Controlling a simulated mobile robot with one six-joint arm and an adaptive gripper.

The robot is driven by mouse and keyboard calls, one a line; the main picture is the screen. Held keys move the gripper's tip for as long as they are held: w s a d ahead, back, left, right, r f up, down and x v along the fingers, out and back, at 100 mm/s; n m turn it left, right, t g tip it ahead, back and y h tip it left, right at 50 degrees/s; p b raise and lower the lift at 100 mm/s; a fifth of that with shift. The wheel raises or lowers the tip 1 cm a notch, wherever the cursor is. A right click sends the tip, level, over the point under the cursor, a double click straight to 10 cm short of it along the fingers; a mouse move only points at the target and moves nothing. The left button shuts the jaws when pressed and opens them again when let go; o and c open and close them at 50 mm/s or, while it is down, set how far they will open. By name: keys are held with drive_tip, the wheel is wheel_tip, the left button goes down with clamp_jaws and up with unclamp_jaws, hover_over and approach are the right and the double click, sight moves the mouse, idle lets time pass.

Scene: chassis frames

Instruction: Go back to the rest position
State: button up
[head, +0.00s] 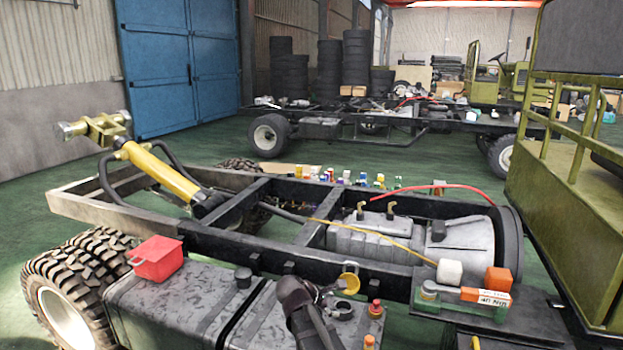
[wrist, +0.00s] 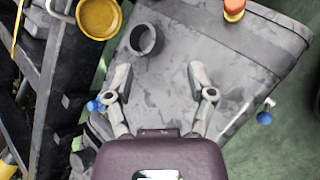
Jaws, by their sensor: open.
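My gripper (wrist: 158,76) is open and empty, its two fingers spread over the grey tank (wrist: 225,60) in the wrist view. A dark round filler neck (wrist: 145,39) stands on the tank just beyond the fingertips, apart from them. In the head view my gripper (head: 322,290) is low in the middle, above the grey tank (head: 180,305). My arm hides part of the tank there.
A yellow cap (head: 349,282) and a red-topped object (head: 375,309) are close to my gripper. A red box (head: 156,258) sits on the tank's left part. The black chassis frame (head: 270,240) runs behind. Green floor (wrist: 285,140) is open on the right in the wrist view.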

drive_tip(key=s+d+f+m+g+b, duration=0.1)
drive_tip(key=s+d+f+m, duration=0.1)
drive_tip(key=s, duration=0.1)
drive_tip(key=s+d+f+m+g+y+b, duration=0.1)
drive_tip(key=s+d+f+m, duration=0.1)
drive_tip(key=d+f+m, duration=0.1)
drive_tip(key=s+d+f+m+g+y+b, duration=0.1)
drive_tip(key=s+d+f+m, duration=0.1)
drive_tip(key=s+m, duration=0.1)
drive_tip(key=shift+s+d+f, duration=0.25)
drive_tip(key=shift+s+d, duration=0.05)
drive_tip(key=shift+d, duration=0.05)
drive_tip(key=s+d+f+m+g+y+b, duration=0.35)
drive_tip(key=s+f+m+y, duration=0.2)
drive_tip(key=s+m, duration=0.55)
wheel_tip(320, 180, up, 26)
drive_tip(key=p, duration=2.5)
drive_tip(key=shift+f+p, duration=0.25)
drive_tip(key=shift+p, duration=0.1)
drive_tip(key=shift+t, duration=0.25)
